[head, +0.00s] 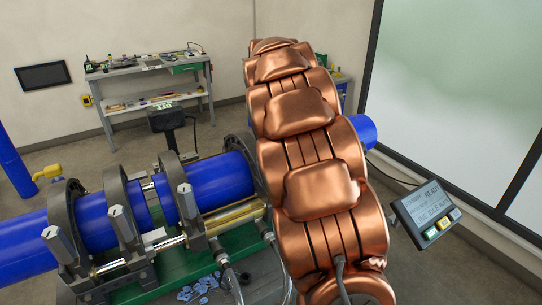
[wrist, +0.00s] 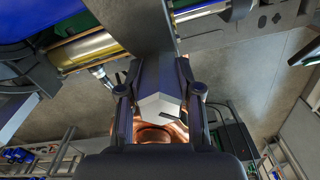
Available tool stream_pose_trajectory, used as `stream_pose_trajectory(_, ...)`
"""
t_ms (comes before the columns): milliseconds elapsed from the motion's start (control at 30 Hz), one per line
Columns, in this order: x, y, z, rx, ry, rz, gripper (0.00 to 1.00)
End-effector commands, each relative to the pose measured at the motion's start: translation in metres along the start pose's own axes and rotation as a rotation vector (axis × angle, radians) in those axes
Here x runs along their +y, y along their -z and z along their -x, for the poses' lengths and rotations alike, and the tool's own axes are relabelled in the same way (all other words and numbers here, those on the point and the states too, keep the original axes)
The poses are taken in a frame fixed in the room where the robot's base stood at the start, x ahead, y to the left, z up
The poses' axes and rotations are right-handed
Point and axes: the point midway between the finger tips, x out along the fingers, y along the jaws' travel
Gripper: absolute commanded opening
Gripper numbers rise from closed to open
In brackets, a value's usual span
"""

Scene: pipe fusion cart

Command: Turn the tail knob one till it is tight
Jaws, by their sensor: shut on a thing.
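The tail knob one, a dark grey hexagonal post with a pale end face (wrist: 160,107), stands between my gripper's fingers in the wrist view. My gripper (wrist: 160,112) is shut on it, one finger pressed along each side. In the head view my copper arm hides my gripper and this knob. Similar hexagonal knobs stand on the other clamp rings to the left: one at the far left (head: 60,245), one in the middle (head: 122,222) and one nearer my arm (head: 186,202).
Blue pipes (head: 220,180) run through the clamp rings above a green cart bed (head: 185,265). A control box with a lit screen (head: 425,212) stands to the right. A workbench (head: 148,68) is at the back wall. Hoses and blue shavings (head: 200,287) lie below the rings.

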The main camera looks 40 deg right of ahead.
Motion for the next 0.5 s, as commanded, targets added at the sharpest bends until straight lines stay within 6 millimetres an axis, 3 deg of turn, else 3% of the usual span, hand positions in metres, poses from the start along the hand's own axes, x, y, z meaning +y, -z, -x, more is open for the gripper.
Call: stream_pose_trajectory(500,0.0005,0.0007,0.0051,0.002,0.000,-0.136,0.00)
